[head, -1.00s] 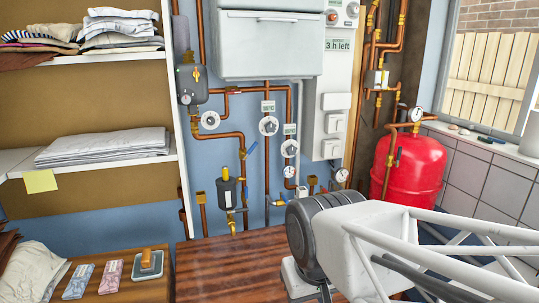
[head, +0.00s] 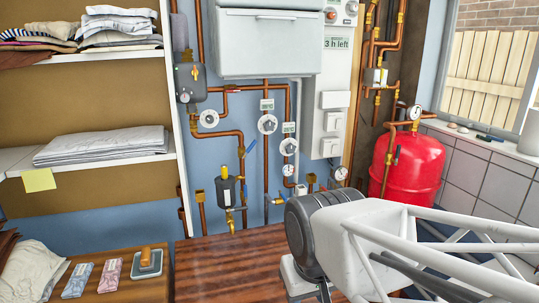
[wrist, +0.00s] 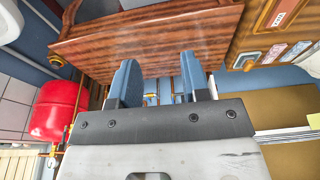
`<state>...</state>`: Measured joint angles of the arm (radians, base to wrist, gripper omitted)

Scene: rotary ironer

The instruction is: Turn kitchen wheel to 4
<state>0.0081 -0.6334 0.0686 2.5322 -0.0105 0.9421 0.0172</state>
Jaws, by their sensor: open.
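White round wheels with grey centres sit on the copper pipes of the blue wall. One is in the middle (head: 267,124), one is lower right of it (head: 289,147), and one is further left (head: 208,118). Small labels stand above the middle wheel (head: 267,104) and the lower right wheel (head: 289,127). They are too small to read, so I cannot tell which wheel is the kitchen one or its setting. My gripper (wrist: 158,84) shows in the wrist view with two blue-grey fingers apart and nothing between them. It is away from the wheels, over the wooden top.
A brown wooden top (head: 215,262) lies below the pipes. A red tank (head: 408,165) stands at right. A white cabinet (head: 268,42) hangs above the wheels. Shelves with folded linen (head: 103,146) are at left. A black and grey pump unit (head: 228,190) hangs below the left wheel.

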